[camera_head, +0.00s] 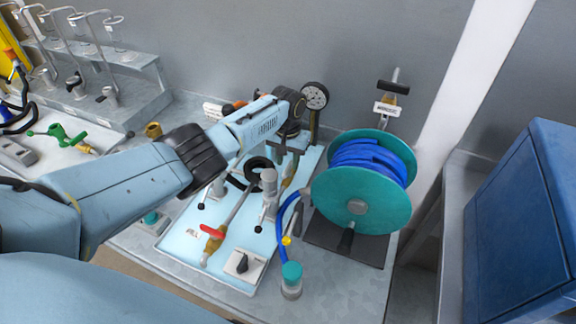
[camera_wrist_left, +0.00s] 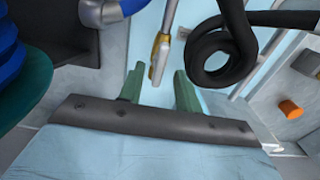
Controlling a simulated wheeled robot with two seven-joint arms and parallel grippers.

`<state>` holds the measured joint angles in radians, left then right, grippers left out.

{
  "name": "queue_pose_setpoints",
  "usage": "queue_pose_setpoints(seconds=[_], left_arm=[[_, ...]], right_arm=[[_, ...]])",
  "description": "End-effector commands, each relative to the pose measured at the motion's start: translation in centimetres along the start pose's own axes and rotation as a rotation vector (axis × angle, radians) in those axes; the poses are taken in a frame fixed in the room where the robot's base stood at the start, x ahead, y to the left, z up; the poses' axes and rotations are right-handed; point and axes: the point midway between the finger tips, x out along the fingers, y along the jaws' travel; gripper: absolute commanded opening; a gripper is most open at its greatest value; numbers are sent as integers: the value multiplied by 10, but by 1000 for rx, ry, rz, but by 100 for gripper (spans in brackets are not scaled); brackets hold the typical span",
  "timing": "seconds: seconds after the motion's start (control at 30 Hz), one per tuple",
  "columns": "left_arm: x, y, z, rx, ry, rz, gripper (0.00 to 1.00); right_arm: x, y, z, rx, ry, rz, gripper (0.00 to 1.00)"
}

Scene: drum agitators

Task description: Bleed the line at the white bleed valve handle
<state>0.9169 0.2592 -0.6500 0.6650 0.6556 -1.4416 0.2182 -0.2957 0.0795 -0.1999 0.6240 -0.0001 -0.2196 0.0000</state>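My left gripper (camera_head: 286,150) points down over the pale blue tray (camera_head: 190,243), behind the hose reel. In the left wrist view, its two green fingers (camera_wrist_left: 160,82) are apart. A pale lever on a yellow-brown fitting (camera_wrist_left: 159,59) appears between the fingertips and looks like the white bleed valve handle. No contact shows, and I cannot tell how far beyond the tips it is. In the head view, a yellowish fitting (camera_head: 289,176) shows just below the gripper. My right gripper is not in view.
A teal reel (camera_head: 337,207) with blue hose stands close to the right. A black hose coil (camera_wrist_left: 222,45) is beside the fingers. A blue cabinet (camera_head: 520,225) stands far right.

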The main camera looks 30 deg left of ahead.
Motion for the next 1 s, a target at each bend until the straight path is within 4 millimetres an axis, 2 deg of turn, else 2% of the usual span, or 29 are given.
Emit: queue_pose_setpoints(seconds=[0.03,0.2,0.5,0.53,0.77,1.0], left_arm=[[8,0,-1,0,1,0,34],[19,0,0,-1,1,1,34],[20,0,0,0,2,1,34],[20,0,0,0,1,1,32],[20,0,0,0,1,1,2],[20,0,0,4,1,1,0]], right_arm=[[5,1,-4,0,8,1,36],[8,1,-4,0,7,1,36],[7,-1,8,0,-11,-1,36],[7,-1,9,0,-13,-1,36],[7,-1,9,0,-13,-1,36],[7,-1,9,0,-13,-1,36]])
